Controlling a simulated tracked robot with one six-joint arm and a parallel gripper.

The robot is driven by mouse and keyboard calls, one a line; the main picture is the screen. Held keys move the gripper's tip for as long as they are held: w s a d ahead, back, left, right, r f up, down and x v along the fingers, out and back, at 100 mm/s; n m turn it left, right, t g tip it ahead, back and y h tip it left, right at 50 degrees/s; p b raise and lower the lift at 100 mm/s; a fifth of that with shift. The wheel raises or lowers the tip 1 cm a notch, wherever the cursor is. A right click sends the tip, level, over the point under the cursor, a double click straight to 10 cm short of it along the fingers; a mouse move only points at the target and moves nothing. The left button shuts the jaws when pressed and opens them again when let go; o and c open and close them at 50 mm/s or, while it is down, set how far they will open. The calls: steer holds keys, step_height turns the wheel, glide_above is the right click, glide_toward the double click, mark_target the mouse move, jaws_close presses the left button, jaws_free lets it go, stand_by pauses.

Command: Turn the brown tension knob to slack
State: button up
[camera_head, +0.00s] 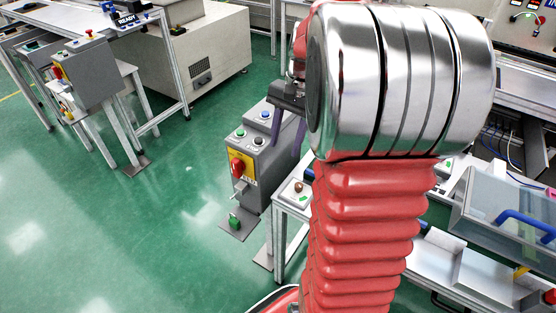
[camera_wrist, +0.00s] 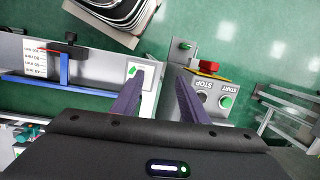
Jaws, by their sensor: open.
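The brown knob (camera_head: 298,187) sits on a small white plate (camera_head: 290,198) at the near corner of a table, left of my red arm in the head view. In the wrist view, a white plate with a green mark (camera_wrist: 132,70) lies by my left finger; no brown knob can be made out there. My gripper (camera_head: 285,147) has two purple fingers pointing down, apart and empty, above and slightly left of the knob in the head view. In the wrist view my gripper (camera_wrist: 158,80) spans the gap between the white plate and a grey control box.
A blue-handled clear cover (camera_head: 510,205) is at the right. A second grey box (camera_head: 92,75) stands far left. Green floor (camera_head: 180,200) is open at left.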

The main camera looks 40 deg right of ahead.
mark_target(299, 185)
steer(key=d+f+m+y, duration=0.1)
steer(key=d+f+m, duration=0.1)
steer(key=d, duration=0.3)
steer(key=s+d+f+m+y, duration=0.1)
steer(key=d+f+m, duration=0.1)
steer(key=d+f, duration=0.2)
steer(key=shift+d+f+m, duration=0.3)
steer(key=shift+d, duration=0.75)
steer(key=shift+a+f, duration=0.1)
steer(key=x, duration=1.3)
steer(key=shift+s+a+f, duration=0.15)
steer(key=shift+s+f, duration=0.1)
